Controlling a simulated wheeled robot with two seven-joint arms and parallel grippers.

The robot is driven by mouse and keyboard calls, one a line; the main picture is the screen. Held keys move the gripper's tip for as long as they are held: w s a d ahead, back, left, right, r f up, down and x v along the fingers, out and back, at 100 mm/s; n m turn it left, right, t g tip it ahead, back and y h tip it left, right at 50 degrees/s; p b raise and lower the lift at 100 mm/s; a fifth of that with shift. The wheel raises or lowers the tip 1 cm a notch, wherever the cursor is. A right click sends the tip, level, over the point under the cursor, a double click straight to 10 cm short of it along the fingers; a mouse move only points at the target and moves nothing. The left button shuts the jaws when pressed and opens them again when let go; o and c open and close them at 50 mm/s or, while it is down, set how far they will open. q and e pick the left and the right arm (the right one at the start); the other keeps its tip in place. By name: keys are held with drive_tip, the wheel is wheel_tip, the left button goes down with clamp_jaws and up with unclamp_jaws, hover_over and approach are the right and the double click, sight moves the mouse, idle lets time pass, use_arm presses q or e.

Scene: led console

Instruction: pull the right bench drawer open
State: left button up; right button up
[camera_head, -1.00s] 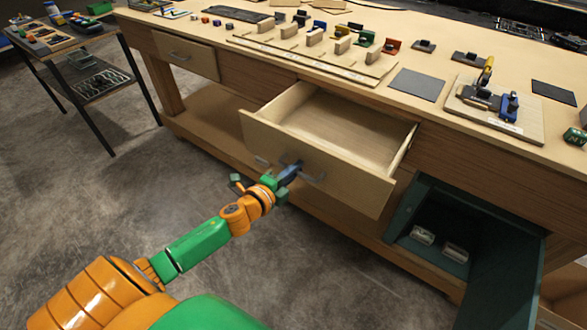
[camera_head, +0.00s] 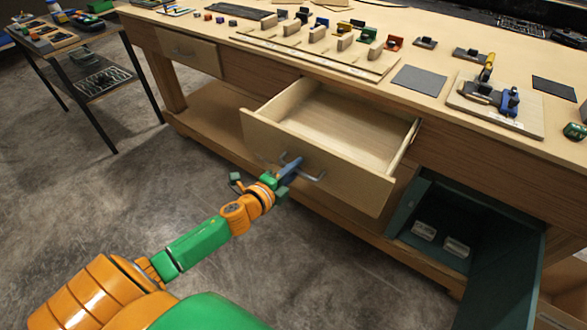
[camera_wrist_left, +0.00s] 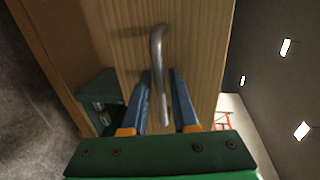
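The right bench drawer (camera_head: 318,162) is pulled well out of the wooden bench, and its empty inside shows from above. Its metal bar handle (camera_head: 312,177) is on the drawer front; it also shows in the left wrist view (camera_wrist_left: 157,50). My left gripper (camera_head: 291,166) is at the handle. In the left wrist view its two blue fingers (camera_wrist_left: 160,73) stand apart on either side of the bar, with gaps visible, so it looks open around the handle. My right gripper is not in view.
A closed left drawer (camera_head: 180,50) sits farther along the bench. A green cabinet (camera_head: 412,212) stands open below right, with its door (camera_head: 505,275) swung outward. A side table (camera_head: 104,82) stands at the far left. The floor between is clear.

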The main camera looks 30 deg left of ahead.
use_arm(q)
drive_tip(key=v, duration=0.7)
idle(0.3)
drive_tip(key=s+f+n+g+y, duration=0.1)
drive_tip(key=s+f+n+g, duration=0.3)
drive_tip(key=f, duration=0.5)
drive_tip(key=s+a+f+n+g+y, duration=0.1)
drive_tip(key=s+f+n+g, duration=0.15)
drive_tip(key=s+f, duration=0.5)
drive_tip(key=s+f+n+g+y, duration=0.15)
drive_tip(key=s+f+n, duration=0.3)
drive_tip(key=f, duration=0.65)
drive_tip(key=s+d+f+n+g+h, duration=0.1)
drive_tip(key=s+d+f+n+g, duration=0.1)
drive_tip(key=s, duration=0.6)
drive_tip(key=s+d+f+n+g+h, duration=0.1)
drive_tip(key=s+d+f+n+g, duration=0.2)
drive_tip(key=s+d+f, duration=0.3)
drive_tip(key=s+g, duration=0.1)
drive_tip(key=s, duration=0.1)
drive_tip(key=shift+s+f+g, duration=0.3)
drive_tip(key=shift+f, duration=0.05)
